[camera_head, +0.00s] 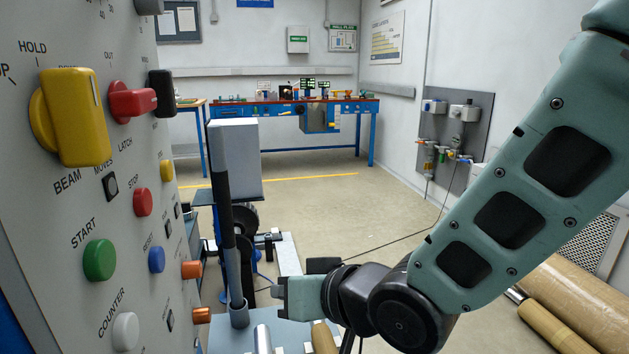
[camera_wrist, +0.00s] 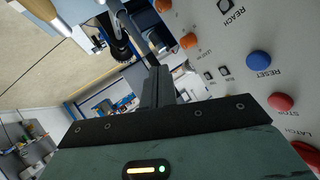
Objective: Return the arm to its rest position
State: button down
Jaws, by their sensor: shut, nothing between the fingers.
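My gripper (camera_head: 279,287) is low in the middle of the head view, at the end of my teal arm, which comes down from the upper right. It is to the right of the control panel (camera_head: 70,210), with a visible gap between them. In the wrist view my gripper (camera_wrist: 157,72) shows as two dark fingers shut together with nothing held. The panel (camera_wrist: 225,60) fills the right of that view, tilted, with its blue RESET button (camera_wrist: 259,61) and red STOP button (camera_wrist: 280,102).
The panel carries a yellow knob (camera_head: 82,118), a red knob (camera_head: 132,101) and a green START button (camera_head: 99,260). A grey post (camera_head: 228,220) stands close left of my gripper. Brown rolls (camera_head: 580,295) lie at lower right. The floor (camera_head: 320,205) toward the blue workbench (camera_head: 345,107) is mostly clear.

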jog(key=s+d+f+n+g+h, duration=0.3)
jog(key=s+d+g+h, duration=0.55)
jog(key=s+d, duration=0.85)
notch_tip(320, 180, up, 15)
jog(key=d+p, duration=0.1)
jog(key=p, duration=1.4)
jog(key=shift+w+d+r, duration=0.15)
jog(key=shift+d+r, duration=0.05)
